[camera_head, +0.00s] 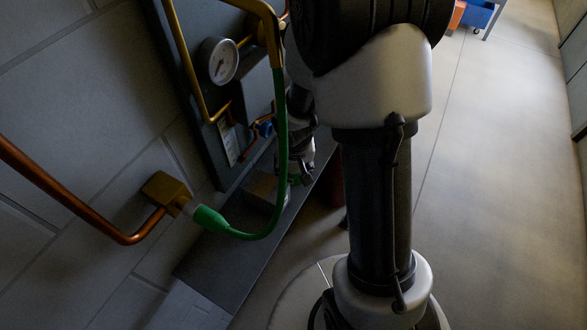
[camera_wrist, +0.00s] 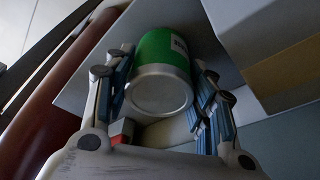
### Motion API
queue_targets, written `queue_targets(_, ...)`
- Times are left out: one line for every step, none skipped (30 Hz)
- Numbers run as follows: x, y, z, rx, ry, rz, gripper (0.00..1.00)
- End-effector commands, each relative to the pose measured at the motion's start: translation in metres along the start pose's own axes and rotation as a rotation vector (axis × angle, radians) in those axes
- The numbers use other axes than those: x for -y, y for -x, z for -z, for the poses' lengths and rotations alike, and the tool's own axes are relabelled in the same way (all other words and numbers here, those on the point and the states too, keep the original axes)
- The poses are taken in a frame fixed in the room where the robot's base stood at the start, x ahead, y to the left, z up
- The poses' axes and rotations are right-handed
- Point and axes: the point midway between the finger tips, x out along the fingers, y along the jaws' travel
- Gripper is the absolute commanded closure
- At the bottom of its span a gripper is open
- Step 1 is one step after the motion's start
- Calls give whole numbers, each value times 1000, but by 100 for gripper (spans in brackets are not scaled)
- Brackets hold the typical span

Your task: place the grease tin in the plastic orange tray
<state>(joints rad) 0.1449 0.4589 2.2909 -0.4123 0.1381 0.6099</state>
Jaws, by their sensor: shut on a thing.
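A green tin with a bare silver end (camera_wrist: 160,92), which I take as the grease tin, is between the fingers of my gripper (camera_wrist: 163,68) in the wrist view. The gripper is shut on its sides, and the silver end faces the camera. No plastic orange tray is clearly visible. An orange object (camera_head: 457,14) shows at the far top, too cut off to identify.
A tan box (camera_head: 262,188) sits on the shelf. A green hose (camera_head: 280,150), copper pipe (camera_head: 70,202) and gauge panel (camera_head: 219,62) are close beside the arm. A blue bin (camera_head: 480,13) stands far off. Floor at right is clear. A small red object (camera_wrist: 122,130) shows below the tin.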

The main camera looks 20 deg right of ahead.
Motion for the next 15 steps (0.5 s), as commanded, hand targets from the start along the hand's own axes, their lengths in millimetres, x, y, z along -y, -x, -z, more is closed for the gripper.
queue_targets(0,0,0,0,0,0,72)
queue_targets(0,0,0,0,0,0,74)
queue_targets(0,0,0,0,0,0,77)
queue_targets(0,0,0,0,0,0,79)
queue_targets(0,0,0,-1,0,0,81)
queue_targets(0,0,0,-1,0,0,83)
queue_targets(0,0,0,-1,0,0,84)
queue_targets(0,0,0,-1,0,0,84)
queue_targets(0,0,0,-1,0,0,84)
queue_targets(0,0,0,-1,0,0,84)
queue_targets(0,0,0,-1,0,0,84)
queue_targets(0,1,0,-1,0,0,84)
queue_targets(-1,2,0,-1,-1,0,84)
queue_targets(-1,3,1,-1,-1,0,84)
queue_targets(-2,6,1,-1,-1,0,84)
